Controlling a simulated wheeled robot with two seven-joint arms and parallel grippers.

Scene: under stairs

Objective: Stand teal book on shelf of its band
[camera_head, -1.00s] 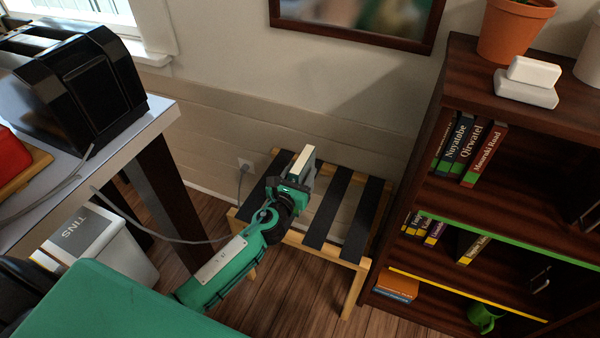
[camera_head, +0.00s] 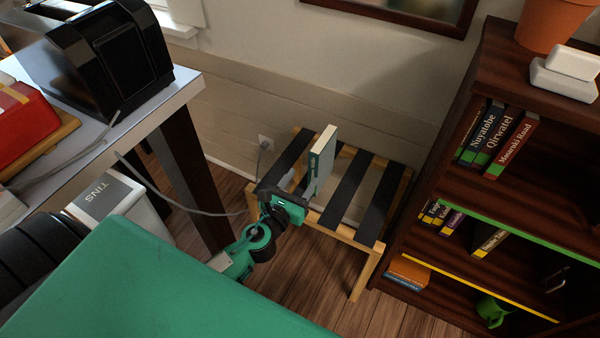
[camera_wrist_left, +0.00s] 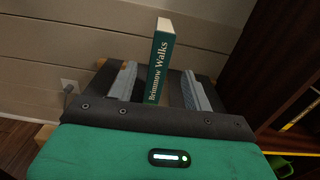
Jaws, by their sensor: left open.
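The teal book (camera_head: 320,163) stands upright on the slatted wooden rack (camera_head: 365,236). Its teal spine, lettered "Brimmow Walks", faces my left wrist camera (camera_wrist_left: 159,66); the spine's lower end is hidden there behind my gripper. My left gripper (camera_head: 284,197) is open on the near side of the book. In the wrist view its two fingers (camera_wrist_left: 160,88) show one on each side of the spine, with gaps. The bookcase at right has a shelf with a green edge band (camera_head: 520,232) and a lower one with a yellow band (camera_head: 465,287). My right gripper is not in view.
Books with green bands (camera_head: 490,140) lean at the left of the upper shelf, with free room to their right. Books with yellow bands (camera_head: 488,241) stand below. A green mug (camera_head: 491,311) is lower down. A table (camera_head: 190,92) with a toaster (camera_head: 130,60) is at left.

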